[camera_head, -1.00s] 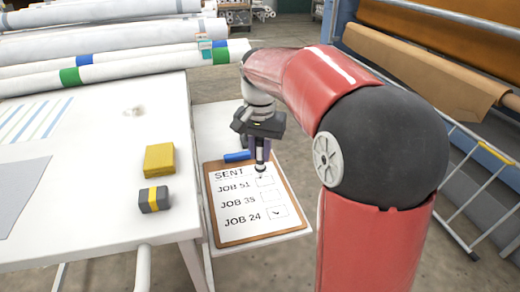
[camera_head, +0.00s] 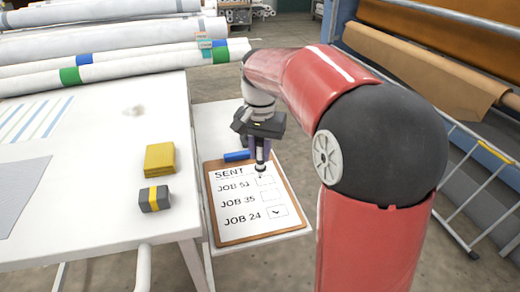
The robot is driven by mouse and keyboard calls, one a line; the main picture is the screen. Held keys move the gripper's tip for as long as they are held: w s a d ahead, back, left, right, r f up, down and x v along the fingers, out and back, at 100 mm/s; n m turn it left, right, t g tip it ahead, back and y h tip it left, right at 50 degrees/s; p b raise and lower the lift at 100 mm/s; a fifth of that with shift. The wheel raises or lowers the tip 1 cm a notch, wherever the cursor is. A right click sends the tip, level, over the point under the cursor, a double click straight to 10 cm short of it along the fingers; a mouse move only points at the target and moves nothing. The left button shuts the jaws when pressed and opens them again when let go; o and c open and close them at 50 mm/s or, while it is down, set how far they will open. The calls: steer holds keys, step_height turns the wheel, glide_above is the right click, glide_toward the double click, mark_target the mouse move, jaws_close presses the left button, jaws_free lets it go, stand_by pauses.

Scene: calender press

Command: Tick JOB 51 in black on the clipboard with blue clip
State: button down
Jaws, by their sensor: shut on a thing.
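The clipboard (camera_head: 248,237) with a blue clip (camera_head: 236,156) lies on a small white side shelf. Its sheet is headed SENT and lists JOB 51, JOB 35 and JOB 24, each with a box. The JOB 24 box (camera_head: 278,211) holds a black tick. The JOB 35 box (camera_head: 272,196) looks empty. My gripper (camera_head: 260,147) points down above the sheet, shut on a dark pen (camera_head: 261,160). The pen's tip is at or just above the JOB 51 box (camera_head: 265,181); contact and any mark there are too small to tell.
A yellow block (camera_head: 160,158) and a grey block with a yellow band (camera_head: 154,199) lie on the white table (camera_head: 110,225) to the left. Long white rolls (camera_head: 120,67) lie behind. A metal rack (camera_head: 460,190) with brown sheeting stands at the right.

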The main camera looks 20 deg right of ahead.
steer(key=shift+f, duration=0.6)
stand_by(1.1)
steer(key=shift+s+d, duration=0.15)
steer(key=shift+s+d, duration=0.3)
steer(key=shift+w+r, duration=0.1)
stand_by(1.2)
steer(key=shift+w+d+p, duration=0.25)
steer(key=shift+d+p, duration=0.1)
stand_by(1.9)
steer(key=shift+d, duration=0.15)
steer(key=shift+w+d+p, duration=0.35)
steer(key=shift+p, duration=0.05)
